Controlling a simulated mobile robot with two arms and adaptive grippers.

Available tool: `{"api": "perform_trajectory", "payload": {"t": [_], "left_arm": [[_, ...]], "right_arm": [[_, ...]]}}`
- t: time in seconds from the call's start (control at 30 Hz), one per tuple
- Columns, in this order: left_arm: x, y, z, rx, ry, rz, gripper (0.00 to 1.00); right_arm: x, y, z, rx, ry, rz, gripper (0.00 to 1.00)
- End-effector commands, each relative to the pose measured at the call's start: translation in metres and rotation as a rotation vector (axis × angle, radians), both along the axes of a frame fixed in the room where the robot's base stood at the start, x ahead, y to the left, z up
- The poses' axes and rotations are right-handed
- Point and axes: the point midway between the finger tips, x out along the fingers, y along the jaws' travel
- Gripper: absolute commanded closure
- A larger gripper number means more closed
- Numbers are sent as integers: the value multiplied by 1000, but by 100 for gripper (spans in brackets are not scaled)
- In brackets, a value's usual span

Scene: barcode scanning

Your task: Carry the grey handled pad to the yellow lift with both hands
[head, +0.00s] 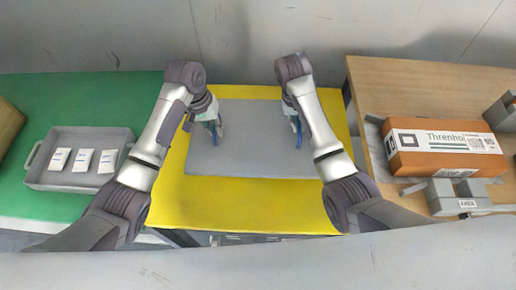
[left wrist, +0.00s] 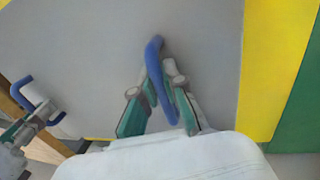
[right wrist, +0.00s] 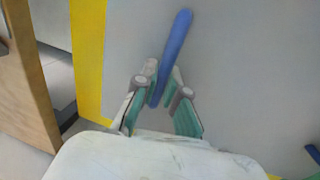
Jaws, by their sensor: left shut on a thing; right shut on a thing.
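The grey pad (head: 250,150) is a flat rectangle over the yellow lift (head: 260,212), with yellow showing around it in the head view. I cannot tell whether it rests on the lift or hangs just above. My left gripper (left wrist: 160,85) is shut on the blue left handle (left wrist: 154,58). My right gripper (right wrist: 163,85) is shut on the blue right handle (right wrist: 176,45). Both grippers also show in the head view, the left (head: 215,130) and the right (head: 297,130), over the pad's two sides. The fingers partly hide the handles.
A green table (head: 80,95) at left holds a grey tray (head: 110,140) with white packets. A wooden table (head: 410,90) at right holds an orange-and-white box (head: 440,145) and a grey device (head: 455,192). A grey wall (head: 130,35) stands behind.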

Motion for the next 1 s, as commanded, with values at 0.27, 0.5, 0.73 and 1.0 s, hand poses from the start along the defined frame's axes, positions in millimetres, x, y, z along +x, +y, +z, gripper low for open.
{"api": "perform_trajectory", "payload": {"t": [0.27, 0.5, 0.73, 1.0], "left_arm": [[0, 1, 1, 1, -1, 1, 100], [0, 1, -6, 1, -1, 1, 100], [0, 1, -21, 1, -1, 1, 100], [0, 0, -40, 1, -1, 1, 100]], "right_arm": [[0, -1, 1, -1, -1, -1, 100], [0, -1, -6, -1, 0, -1, 100], [0, -1, -21, -1, 0, -1, 100], [0, -1, -40, -1, 0, -1, 100]]}}
